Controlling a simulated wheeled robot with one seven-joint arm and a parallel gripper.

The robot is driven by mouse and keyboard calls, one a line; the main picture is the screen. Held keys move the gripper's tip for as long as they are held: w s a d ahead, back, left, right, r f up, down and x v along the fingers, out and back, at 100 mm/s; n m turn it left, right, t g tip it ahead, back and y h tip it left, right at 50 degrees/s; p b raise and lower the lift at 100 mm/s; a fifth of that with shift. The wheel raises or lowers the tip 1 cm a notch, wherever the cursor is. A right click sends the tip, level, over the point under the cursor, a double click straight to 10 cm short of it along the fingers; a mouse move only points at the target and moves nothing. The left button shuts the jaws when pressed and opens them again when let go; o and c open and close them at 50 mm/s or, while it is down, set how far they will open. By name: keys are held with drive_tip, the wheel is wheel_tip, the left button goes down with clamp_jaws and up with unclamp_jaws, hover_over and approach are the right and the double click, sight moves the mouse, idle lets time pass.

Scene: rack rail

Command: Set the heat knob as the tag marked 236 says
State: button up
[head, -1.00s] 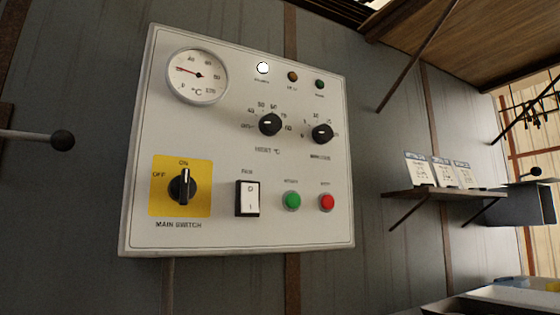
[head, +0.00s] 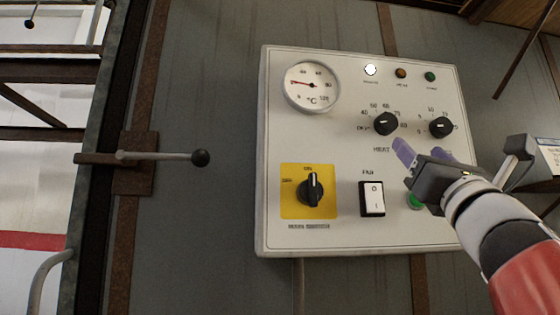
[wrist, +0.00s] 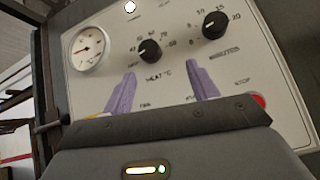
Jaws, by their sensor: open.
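The heat knob (head: 386,124) is a black round knob with a white pointer mark, in the upper right half of a white control panel (head: 335,235). Its scale numbers run around it. It also shows in the wrist view (wrist: 150,50), left of centre. My gripper (head: 424,153) is open, with two purple fingers, just below and right of the heat knob and apart from it. In the wrist view the fingers (wrist: 160,88) stand below the knob with nothing between them. The tag marked 236 cannot be made out; a card (head: 549,155) at the right edge is too small to read.
A second knob (head: 441,127) is right of the heat knob. The panel also bears a dial gauge (head: 312,86), a yellow-backed main switch (head: 311,188), a fan rocker (head: 372,198) and a green button (head: 416,201) partly behind my gripper. A lever (head: 165,156) juts out left.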

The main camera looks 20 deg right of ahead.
sight(390, 127)
drive_tip(key=w+r+n+p, duration=0.1)
drive_tip(key=w+r, duration=0.2)
drive_tip(key=w+r+n+p, duration=0.1)
drive_tip(key=w+r+p, duration=0.1)
drive_tip(key=w+r, duration=0.1)
drive_tip(key=shift+a+r+y, duration=0.1)
drive_tip(key=shift+r+y, duration=0.05)
drive_tip(key=shift+y, duration=0.25)
drive_tip(key=shift+s, duration=0.1)
drive_tip(key=c, duration=1)
